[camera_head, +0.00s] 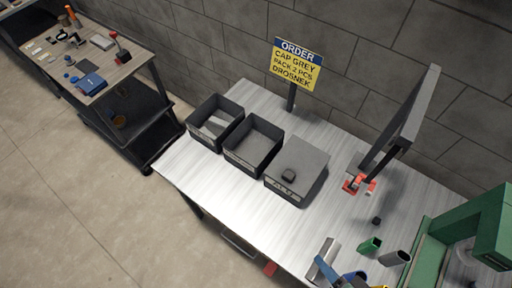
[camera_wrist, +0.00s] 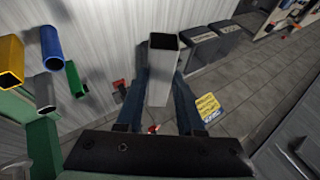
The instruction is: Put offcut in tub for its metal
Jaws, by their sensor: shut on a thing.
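In the head view the offcut (camera_head: 329,250) and my gripper (camera_head: 323,267) are at the lower edge, by the table's front. Three dark tubs stand in a row farther left: a left open tub (camera_head: 203,135), a middle open tub (camera_head: 237,158) and a right tub (camera_head: 283,192) with a grey lid and dark knob. Their front labels are too small to read surely. The gripper is well apart from the tubs.
A green tube (camera_head: 369,244) and grey tube (camera_head: 396,257) stand near the green machine (camera_head: 487,232). Blue (camera_wrist: 52,46) and yellow (camera_wrist: 11,62) tubes show too. A red clamp (camera_head: 355,184), a tall frame (camera_head: 412,110) and the order sign (camera_head: 296,66) rise behind.

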